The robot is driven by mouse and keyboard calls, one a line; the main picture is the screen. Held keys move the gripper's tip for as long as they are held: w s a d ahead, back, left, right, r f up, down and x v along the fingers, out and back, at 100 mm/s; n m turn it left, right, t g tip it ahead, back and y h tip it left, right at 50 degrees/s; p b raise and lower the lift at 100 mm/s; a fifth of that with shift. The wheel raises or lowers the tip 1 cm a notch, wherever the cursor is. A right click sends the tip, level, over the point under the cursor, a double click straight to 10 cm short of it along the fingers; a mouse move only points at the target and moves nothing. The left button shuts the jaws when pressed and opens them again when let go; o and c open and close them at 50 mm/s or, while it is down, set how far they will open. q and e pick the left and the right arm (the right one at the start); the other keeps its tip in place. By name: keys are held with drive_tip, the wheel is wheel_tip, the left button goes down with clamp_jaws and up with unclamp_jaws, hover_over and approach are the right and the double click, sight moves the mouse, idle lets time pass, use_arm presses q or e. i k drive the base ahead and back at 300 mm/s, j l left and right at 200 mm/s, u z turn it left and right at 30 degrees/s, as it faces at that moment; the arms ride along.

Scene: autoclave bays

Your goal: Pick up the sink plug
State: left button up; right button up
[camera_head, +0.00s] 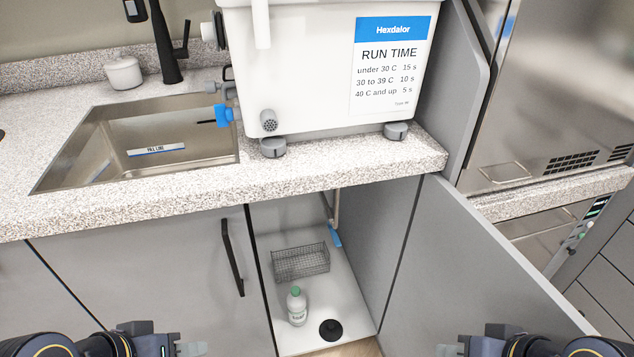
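A black round piece with a raised middle, which looks like the sink plug (331,329), lies on the white floor of the open under-sink cabinet, near its front edge. My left gripper (192,348) is at the bottom edge, left of the cabinet opening. My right gripper (448,350) is at the bottom edge, right of the opening and in front of the open door. Both are well apart from the plug, and nothing shows held in them. Their fingers are partly cut off by the frame, so I cannot tell how far they are open.
A white bottle with a green cap (297,306) stands just left of the plug. A wire basket (300,262) sits behind it. The open cabinet door (490,270) stands out at right. The counter (330,170) overhangs the cabinet, bearing the sink (100,165) and a white tank (300,75).

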sight(330, 330)
drive_tip(key=k+j+z, duration=0.15)
drive_tip(key=j, duration=0.25)
drive_tip(key=k+j+z, duration=0.35)
drive_tip(key=k+j, duration=0.2)
drive_tip(key=j, duration=0.2)
drive_tip(key=i, duration=0.65)
